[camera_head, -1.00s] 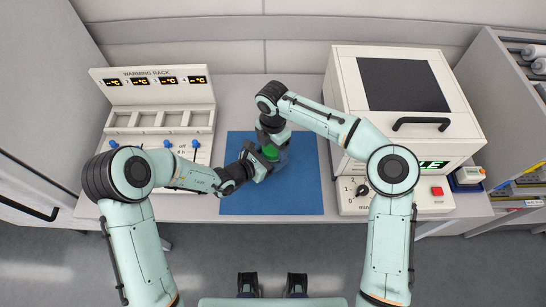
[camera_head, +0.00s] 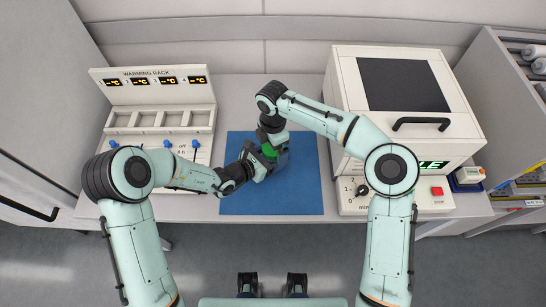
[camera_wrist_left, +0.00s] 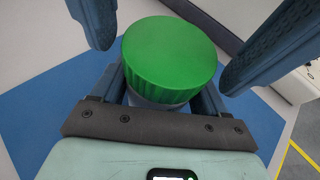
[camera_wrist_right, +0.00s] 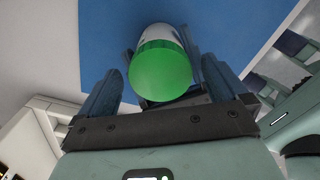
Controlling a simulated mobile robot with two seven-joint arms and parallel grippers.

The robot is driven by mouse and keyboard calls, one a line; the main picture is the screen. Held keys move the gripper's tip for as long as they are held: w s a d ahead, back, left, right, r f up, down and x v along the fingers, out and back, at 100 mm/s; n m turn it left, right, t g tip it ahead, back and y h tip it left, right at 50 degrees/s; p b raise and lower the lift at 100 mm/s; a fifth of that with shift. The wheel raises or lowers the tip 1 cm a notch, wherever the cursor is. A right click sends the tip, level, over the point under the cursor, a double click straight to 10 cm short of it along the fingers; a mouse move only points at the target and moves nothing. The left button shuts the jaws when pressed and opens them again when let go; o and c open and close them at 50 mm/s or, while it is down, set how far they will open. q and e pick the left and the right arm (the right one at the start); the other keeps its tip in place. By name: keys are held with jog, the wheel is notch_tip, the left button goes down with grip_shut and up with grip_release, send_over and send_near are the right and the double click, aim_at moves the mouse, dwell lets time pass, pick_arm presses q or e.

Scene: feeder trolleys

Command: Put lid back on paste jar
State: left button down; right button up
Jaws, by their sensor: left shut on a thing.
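The paste jar (camera_wrist_left: 158,101) is pale with a ribbed green lid (camera_wrist_left: 170,55) sitting on its top. In the head view the lid (camera_head: 269,151) shows as a small green patch above the blue mat. My left gripper (camera_head: 263,165) is shut on the jar's body below the lid. My right gripper (camera_wrist_right: 160,90) is open, with its fingers on either side of the lid and a gap on both sides. The jar's body (camera_wrist_right: 154,31) shows beyond the lid in the right wrist view. The seam between lid and jar is mostly hidden.
The blue mat (camera_head: 245,205) lies under both grippers on the grey bench. A warming rack (camera_head: 160,121) with empty slots stands at left. A white oven-like box (camera_head: 440,150) with a black handle stands close at right. The mat's front part is clear.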

jog(key=shift+r, duration=2.25)
jog(key=shift+c, duration=0.4)
jog(key=shift+r+n, duration=1.5)
jog(key=shift+r, duration=0.25)
jog(key=shift+f, duration=0.1)
jog(key=shift+f, duration=3.95)
